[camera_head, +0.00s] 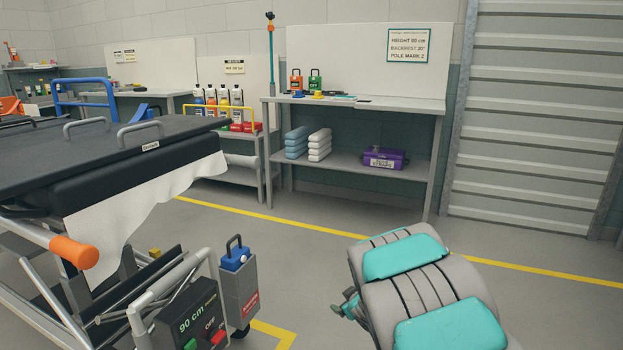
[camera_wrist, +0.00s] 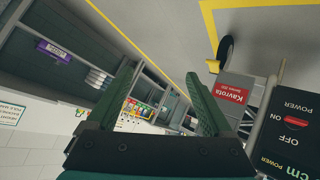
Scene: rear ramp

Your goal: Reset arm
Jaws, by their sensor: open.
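My gripper (camera_wrist: 158,80) shows in the wrist view as two dark green fingers, spread apart with nothing between them. In the head view my arm, grey with teal pads, is folded at the lower right. A small dark green part at its left side may belong to the gripper; the rest of the gripper is hidden behind the arm. The wrist view is tilted. The black control box (camera_head: 192,320) reading "90 cm" stands at the lower middle of the head view, left of the arm and apart from it. It also shows at the right of the wrist view (camera_wrist: 290,125).
A black-topped stretcher (camera_head: 90,160) with an orange-ended handle (camera_head: 75,252) fills the left. A grey box with a blue top (camera_head: 235,260) stands at its near end. A shelf bench (camera_head: 355,165) holds a purple case (camera_head: 384,158). Floor between bench and arm is clear.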

